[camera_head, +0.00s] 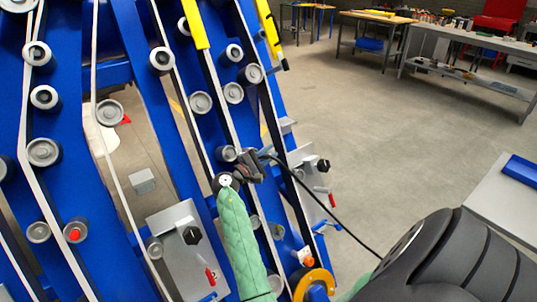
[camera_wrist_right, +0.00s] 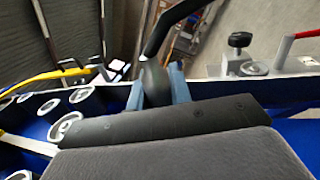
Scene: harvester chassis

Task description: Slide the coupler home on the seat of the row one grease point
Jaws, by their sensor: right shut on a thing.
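My right gripper (camera_head: 256,163) is over the right side of the blue chassis (camera_head: 128,75) in the head view. It is shut on the dark coupler (camera_wrist_right: 154,80), which shows between its two blue-grey fingers in the wrist view. A black hose (camera_head: 322,200) runs from the coupler down to the right; in the wrist view the hose (camera_wrist_right: 172,20) curves up from it. The coupler's front end and the row one grease point seat are hidden or too small to tell, so I cannot tell whether they touch. My left gripper is not in view.
Grey rollers (camera_head: 200,103) and pale belts line the chassis around the gripper. A grey plate (camera_head: 182,262) with a black knob and red handle lies lower left. A yellow bar (camera_head: 195,24) stands above. The floor (camera_head: 370,130) to the right is clear up to the workbenches (camera_head: 465,47).

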